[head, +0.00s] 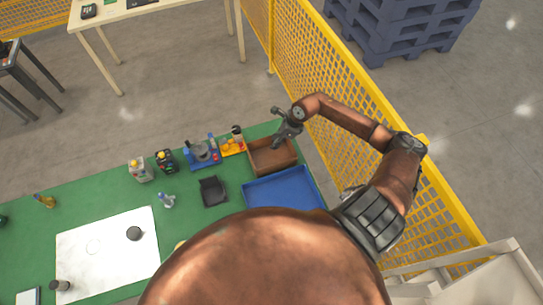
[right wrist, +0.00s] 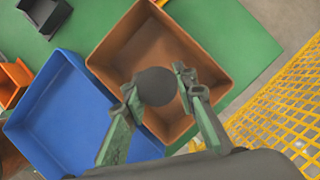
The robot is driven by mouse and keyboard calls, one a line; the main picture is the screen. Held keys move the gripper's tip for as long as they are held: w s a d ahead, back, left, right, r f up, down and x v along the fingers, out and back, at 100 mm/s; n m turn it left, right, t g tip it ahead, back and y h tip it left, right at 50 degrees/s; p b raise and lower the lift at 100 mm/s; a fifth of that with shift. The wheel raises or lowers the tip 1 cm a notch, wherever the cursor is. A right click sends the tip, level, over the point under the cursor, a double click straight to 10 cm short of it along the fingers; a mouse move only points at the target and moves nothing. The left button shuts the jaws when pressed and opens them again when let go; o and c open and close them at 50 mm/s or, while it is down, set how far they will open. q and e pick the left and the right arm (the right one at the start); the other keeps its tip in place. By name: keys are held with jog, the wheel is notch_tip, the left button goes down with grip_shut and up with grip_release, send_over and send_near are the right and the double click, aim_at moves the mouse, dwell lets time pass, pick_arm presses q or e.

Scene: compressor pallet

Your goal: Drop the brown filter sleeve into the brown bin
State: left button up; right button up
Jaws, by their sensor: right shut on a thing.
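The brown bin (head: 283,162) is an open box at the back right end of the green table. In the right wrist view the brown bin (right wrist: 200,52) lies below the gripper. My right gripper (head: 284,142) is above the bin, pointing down. In the right wrist view its fingers (right wrist: 157,88) are shut on the filter sleeve (right wrist: 156,86), which shows only as a dark round end. The sleeve appears over the bin's opening; its height above the floor of the bin is hard to tell. My left gripper is not in view.
A blue tray (head: 284,190) adjoins the bin in front. A black tray (head: 213,191) sits to its left. A yellow mesh fence (head: 335,95) runs close behind on the right.

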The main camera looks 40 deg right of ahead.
jog(key=o, duration=1.1)
jog(key=shift+r, duration=0.1)
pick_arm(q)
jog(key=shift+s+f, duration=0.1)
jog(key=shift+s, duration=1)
pick_arm(e)
jog(key=v, duration=1.1)
jog(key=shift+s+d+r, duration=0.15)
jog(key=shift+d+r, duration=0.05)
jog(key=shift+r, duration=0.15)
